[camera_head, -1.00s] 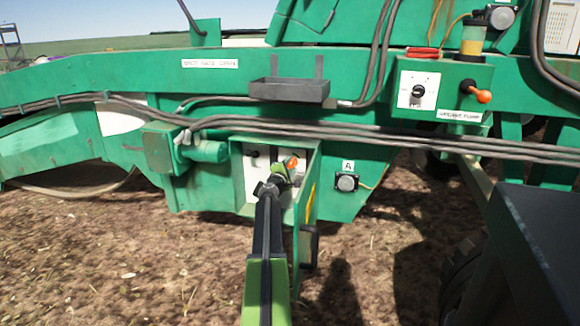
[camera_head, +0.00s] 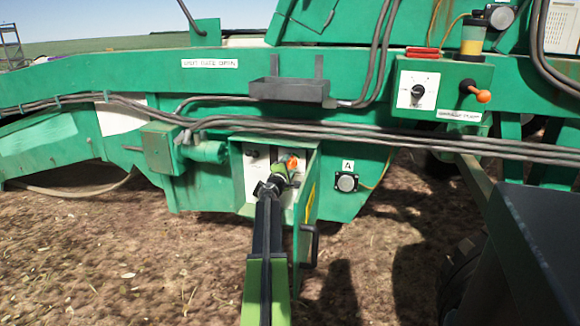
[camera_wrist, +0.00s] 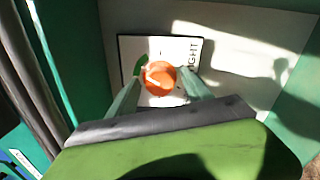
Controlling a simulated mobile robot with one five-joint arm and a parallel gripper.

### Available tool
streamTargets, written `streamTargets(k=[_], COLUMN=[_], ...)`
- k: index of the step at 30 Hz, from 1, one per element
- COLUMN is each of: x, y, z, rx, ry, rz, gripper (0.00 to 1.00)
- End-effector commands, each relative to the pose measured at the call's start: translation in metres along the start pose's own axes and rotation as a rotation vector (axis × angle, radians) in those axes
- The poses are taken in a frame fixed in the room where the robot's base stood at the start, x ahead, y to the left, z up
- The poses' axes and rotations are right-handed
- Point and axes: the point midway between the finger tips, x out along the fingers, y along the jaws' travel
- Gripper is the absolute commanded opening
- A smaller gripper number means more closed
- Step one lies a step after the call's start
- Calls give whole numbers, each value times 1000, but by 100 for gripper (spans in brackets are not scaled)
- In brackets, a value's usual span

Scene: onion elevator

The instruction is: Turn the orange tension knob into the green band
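The round orange tension knob (camera_wrist: 159,77) sits on a white plate with a black outline (camera_wrist: 124,48) in the wrist view. A small patch of the green band (camera_wrist: 139,65) shows at the knob's upper left, and dark lettering, partly readable as "IGHT", runs on its right. My gripper (camera_wrist: 161,74) has one pale green finger on each side of the knob, very close to it. I cannot tell whether the fingers touch it. In the head view the knob (camera_head: 292,163) shows just past my gripper (camera_head: 277,176), inside an open green box.
The box's open door (camera_head: 306,200) stands right of my arm. A grey tray (camera_head: 289,89) and dark hoses (camera_head: 380,138) lie above. A separate orange-tipped lever (camera_head: 482,96) and a black dial (camera_head: 418,91) are at upper right. Bare soil lies below.

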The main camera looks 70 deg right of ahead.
Motion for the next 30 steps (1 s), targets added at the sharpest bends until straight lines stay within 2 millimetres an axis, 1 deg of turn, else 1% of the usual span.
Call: streamTargets(k=[5, 8, 11, 18, 21, 25, 27, 30], x=[-3, -17, -42, -112, -137, -160, -168, -174], y=[0, 0, 0, 0, 0, 0, 0, 0], z=[0, 0, 0, 1, 1, 1, 0, 0], rx=[-1, -1, -1, 0, 0, 0, 0, 0], ry=[1, 2, 3, 2, 3, 1, 1, 1], rz=[0, 1, 1, 1, 1, 0, 0, 0], gripper=[59, 59, 59, 59, 59, 59, 59, 59])
